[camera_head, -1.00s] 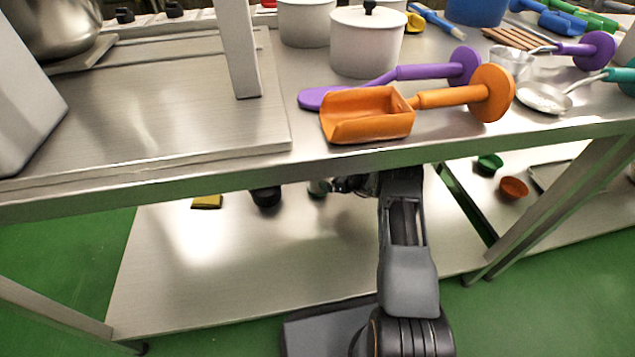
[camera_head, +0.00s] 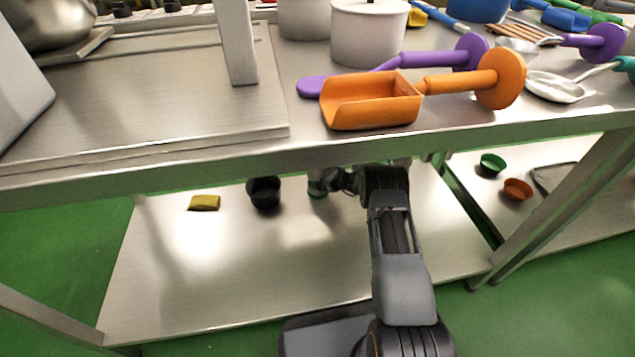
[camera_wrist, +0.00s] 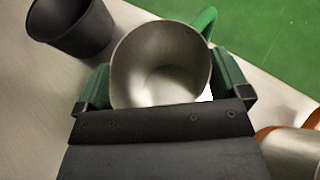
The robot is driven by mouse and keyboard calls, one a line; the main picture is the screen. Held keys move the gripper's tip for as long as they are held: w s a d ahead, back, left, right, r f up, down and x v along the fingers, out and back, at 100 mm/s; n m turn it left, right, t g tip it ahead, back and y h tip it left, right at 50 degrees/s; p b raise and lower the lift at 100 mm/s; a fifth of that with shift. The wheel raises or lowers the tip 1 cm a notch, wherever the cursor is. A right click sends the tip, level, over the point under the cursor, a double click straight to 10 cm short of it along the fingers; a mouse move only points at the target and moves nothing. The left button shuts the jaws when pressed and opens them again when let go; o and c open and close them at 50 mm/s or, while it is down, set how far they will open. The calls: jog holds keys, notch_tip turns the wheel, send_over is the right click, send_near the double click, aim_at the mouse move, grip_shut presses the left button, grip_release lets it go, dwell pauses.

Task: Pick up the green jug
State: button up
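The green jug (camera_wrist: 160,65) is a metal vessel with a green handle (camera_wrist: 203,22), seen from above in the wrist view. It looks empty. My gripper (camera_wrist: 165,85) has its two fingers spread wide, one at each side of the jug. I cannot tell whether either finger touches the wall. In the head view the jug (camera_head: 317,187) shows small and partly covered on the lower shelf, under the table edge. My gripper (camera_head: 338,180) is beside it there, largely hidden by the arm and the table.
A black cup (camera_wrist: 72,25) stands close by at left; an orange-rimmed metal vessel (camera_wrist: 290,150) is at lower right. A yellow item (camera_head: 204,202) lies on the lower shelf (camera_head: 230,270), whose front is clear. The tabletop (camera_head: 160,155), with an orange scoop (camera_head: 370,105), overhangs my arm.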

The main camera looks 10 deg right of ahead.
jog(key=c, duration=0.7)
jog(key=shift+c, duration=0.2)
jog(key=shift+r, duration=0.1)
